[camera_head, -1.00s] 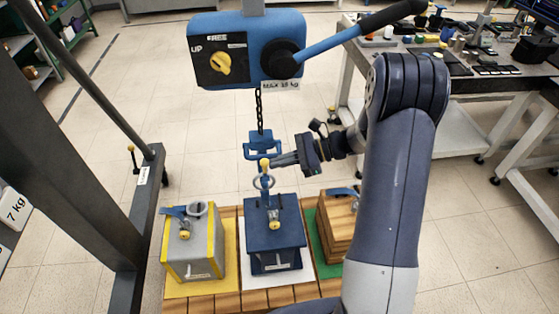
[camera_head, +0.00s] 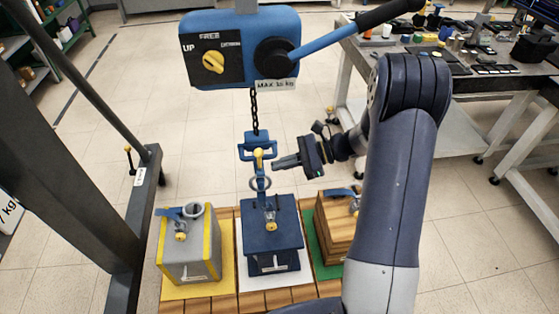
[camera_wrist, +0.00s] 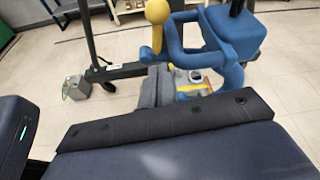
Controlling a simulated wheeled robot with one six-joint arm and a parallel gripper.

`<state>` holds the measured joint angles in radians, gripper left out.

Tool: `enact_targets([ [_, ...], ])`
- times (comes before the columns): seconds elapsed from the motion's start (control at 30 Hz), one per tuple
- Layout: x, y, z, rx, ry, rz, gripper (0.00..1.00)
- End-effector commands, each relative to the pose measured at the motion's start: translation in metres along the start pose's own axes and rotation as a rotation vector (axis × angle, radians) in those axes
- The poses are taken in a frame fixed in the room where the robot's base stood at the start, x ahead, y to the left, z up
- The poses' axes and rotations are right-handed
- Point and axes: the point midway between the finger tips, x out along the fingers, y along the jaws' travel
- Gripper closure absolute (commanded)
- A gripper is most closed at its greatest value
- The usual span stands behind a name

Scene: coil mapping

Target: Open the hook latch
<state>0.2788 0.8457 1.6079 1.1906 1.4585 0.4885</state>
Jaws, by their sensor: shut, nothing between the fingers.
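The blue hook (camera_head: 257,147) hangs from the chain above the blue box. Its latch lever with a yellow ball knob (camera_head: 259,155) stands up at the hook's front. My gripper (camera_head: 278,163) is shut and empty, just right of the knob, with a small gap between. In the wrist view the yellow knob (camera_wrist: 157,11) and blue hook frame (camera_wrist: 232,30) are large at the top, beyond my gripper (camera_wrist: 158,82).
A grey box with yellow edges (camera_head: 190,251) stands left and a wooden box (camera_head: 333,232) right, on the same pallet. The blue hoist (camera_head: 245,45) with its lever is above. A dark frame post (camera_head: 70,150) is at left. A workbench (camera_head: 465,65) stands back right.

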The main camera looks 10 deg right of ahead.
Motion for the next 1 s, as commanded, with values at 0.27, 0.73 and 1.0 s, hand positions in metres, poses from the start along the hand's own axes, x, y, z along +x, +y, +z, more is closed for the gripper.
enact_targets([
  [0.27, -0.059, 0.001, -0.007, -0.001, 0.002, -0.005, 1.00],
  [0.73, -0.100, 0.001, -0.005, 0.000, 0.000, 0.000, 1.00],
  [1.0, -0.098, 0.001, -0.005, 0.000, -0.001, 0.001, 1.00],
])
